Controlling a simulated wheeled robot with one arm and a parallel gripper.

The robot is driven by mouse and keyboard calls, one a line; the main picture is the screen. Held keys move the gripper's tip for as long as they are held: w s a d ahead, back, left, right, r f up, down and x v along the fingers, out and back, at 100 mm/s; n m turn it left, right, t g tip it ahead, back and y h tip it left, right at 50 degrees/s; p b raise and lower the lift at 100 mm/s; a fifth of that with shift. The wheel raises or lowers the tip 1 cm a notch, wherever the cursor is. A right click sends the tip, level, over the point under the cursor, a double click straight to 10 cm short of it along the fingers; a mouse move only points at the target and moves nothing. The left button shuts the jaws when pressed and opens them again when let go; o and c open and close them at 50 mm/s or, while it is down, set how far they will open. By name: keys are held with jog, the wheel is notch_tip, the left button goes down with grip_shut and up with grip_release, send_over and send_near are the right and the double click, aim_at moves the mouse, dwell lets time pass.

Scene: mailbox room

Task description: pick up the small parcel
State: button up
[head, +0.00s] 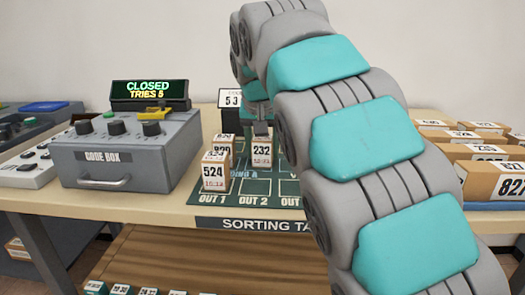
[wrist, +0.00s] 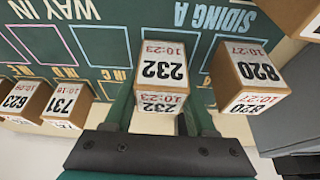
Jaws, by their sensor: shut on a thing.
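A small tan parcel with a white label reading 232 (head: 262,152) is at the green sorting mat (head: 240,198). In the wrist view the same 232 parcel (wrist: 160,72) sits between the two fingers of my gripper (wrist: 158,100). My gripper (head: 261,134) comes down on it from above and is shut on it. I cannot tell whether its underside touches the mat. Parcel 820 (wrist: 246,78) stands beside it, apart from the fingers.
The grey code box (head: 125,150) stands left of the mat; its display (head: 149,95) reads CLOSED, TRIES 5. Parcels 731 (wrist: 68,101) and 623 (wrist: 24,98) are at the left in the wrist view. More parcels (head: 493,180) fill the right side. My arm hides the table's middle right.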

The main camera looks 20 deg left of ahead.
grip_shut()
jog(key=shift+r, duration=0.2)
jog(key=shift+r, duration=1.55)
